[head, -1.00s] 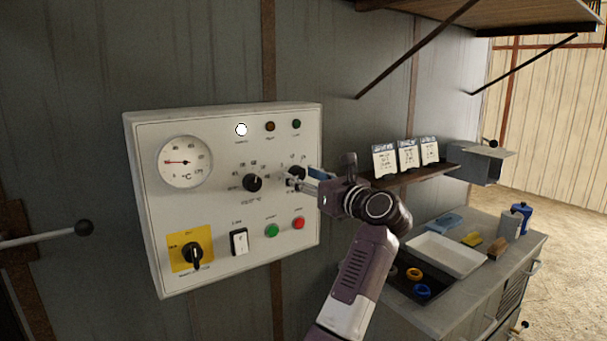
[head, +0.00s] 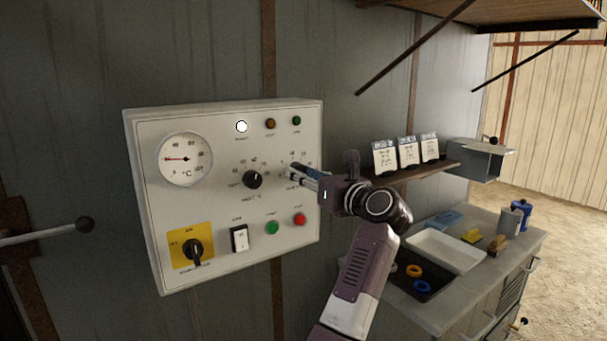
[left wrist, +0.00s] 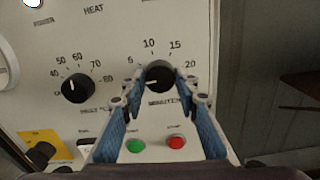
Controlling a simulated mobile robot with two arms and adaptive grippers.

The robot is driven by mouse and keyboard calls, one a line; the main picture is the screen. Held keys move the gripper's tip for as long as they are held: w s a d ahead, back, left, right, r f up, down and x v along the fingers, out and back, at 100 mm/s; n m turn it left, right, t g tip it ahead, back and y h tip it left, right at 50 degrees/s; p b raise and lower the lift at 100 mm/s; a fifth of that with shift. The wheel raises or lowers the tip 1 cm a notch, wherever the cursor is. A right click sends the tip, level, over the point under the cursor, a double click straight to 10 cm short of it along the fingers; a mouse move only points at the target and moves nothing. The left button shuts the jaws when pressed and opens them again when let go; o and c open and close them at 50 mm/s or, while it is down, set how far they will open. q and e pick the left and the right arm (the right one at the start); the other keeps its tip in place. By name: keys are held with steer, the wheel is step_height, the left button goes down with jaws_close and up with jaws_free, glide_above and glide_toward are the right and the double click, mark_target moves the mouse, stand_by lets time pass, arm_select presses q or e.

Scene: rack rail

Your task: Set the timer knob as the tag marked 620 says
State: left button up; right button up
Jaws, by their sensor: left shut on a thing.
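The timer knob (left wrist: 159,76) is black and round, on the right of the white control panel (head: 215,130), with a minutes scale reading 5, 10, 15 and 20 around it. Its white pointer line points left, slightly down, below the 5. My left gripper (left wrist: 164,84) has its blue-padded fingers on both sides of the knob and is shut on it. In the head view the left gripper (head: 294,171) hides most of the knob. Three white tags (head: 408,153) stand on a small shelf; their writing is too small to read, so I cannot tell which is 620.
A second black knob (head: 253,180) with a 40 to 80 scale sits left of the timer. Below are a green button (head: 272,227), a red button (head: 299,219), a white rocker switch (head: 239,239) and a yellow-backed rotary switch (head: 194,249). A bench with a white tray (head: 447,252) stands right.

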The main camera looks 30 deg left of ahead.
mark_target(295, 130)
arm_select(q)
steer(key=shift+r+m+p, duration=0.1)
steer(key=shift+m+p, duration=1.55)
steer(key=shift+m, duration=2.15)
steer(key=o, duration=1.1)
steer(key=shift+d, duration=0.1)
steer(key=shift+o, duration=0.2)
step_height(295, 130, up, 10)
steer(key=shift+f, duration=0.15)
